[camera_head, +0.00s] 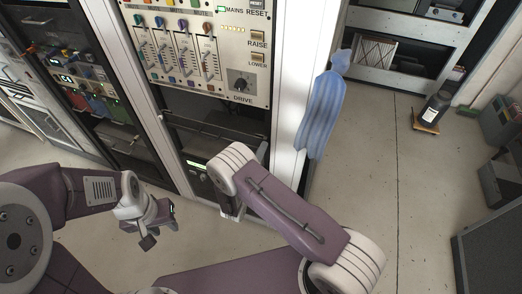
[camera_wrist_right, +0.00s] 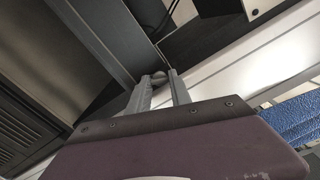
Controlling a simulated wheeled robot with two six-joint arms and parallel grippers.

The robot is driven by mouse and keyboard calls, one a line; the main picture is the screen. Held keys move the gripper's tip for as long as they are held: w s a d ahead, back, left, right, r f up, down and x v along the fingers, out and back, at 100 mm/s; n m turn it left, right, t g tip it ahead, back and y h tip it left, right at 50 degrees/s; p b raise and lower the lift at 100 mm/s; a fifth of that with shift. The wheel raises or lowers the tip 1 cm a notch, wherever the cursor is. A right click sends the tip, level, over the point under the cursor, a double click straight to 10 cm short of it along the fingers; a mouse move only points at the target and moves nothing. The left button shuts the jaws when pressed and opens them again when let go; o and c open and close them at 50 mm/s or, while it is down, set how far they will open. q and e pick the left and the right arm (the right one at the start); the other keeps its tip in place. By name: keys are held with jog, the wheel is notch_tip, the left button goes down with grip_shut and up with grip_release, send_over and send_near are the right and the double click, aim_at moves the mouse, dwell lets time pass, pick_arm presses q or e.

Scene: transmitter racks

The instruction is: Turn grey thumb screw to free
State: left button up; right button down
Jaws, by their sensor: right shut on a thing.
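In the right wrist view, the grey thumb screw (camera_wrist_right: 158,76) shows as a small round dark-grey knob at the fingertips, beside a dark panel edge. My right gripper (camera_wrist_right: 160,86) is shut on it, one finger on each side. In the head view, my right arm reaches to the lower part of the middle rack, and its wrist hides the screw and most of the fingers. My left gripper (camera_head: 160,227) hangs over the floor at the lower left, away from the racks. Its two fingers stand apart with nothing between them.
A control panel (camera_head: 205,50) with sliders and a drive knob is above my right wrist. A blue cloth (camera_head: 320,112) hangs on the white rack side. A dark bottle (camera_head: 434,108) stands on a small board on the floor. Grey cases (camera_head: 497,180) stand at the right. The central floor is clear.

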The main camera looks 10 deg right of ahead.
jog(key=shift+n, duration=2.2)
jog(key=c, duration=1.2)
grip_release()
jog(key=shift+o, duration=0.2)
jog(key=v, duration=0.9)
jog(key=shift+a, duration=0.1)
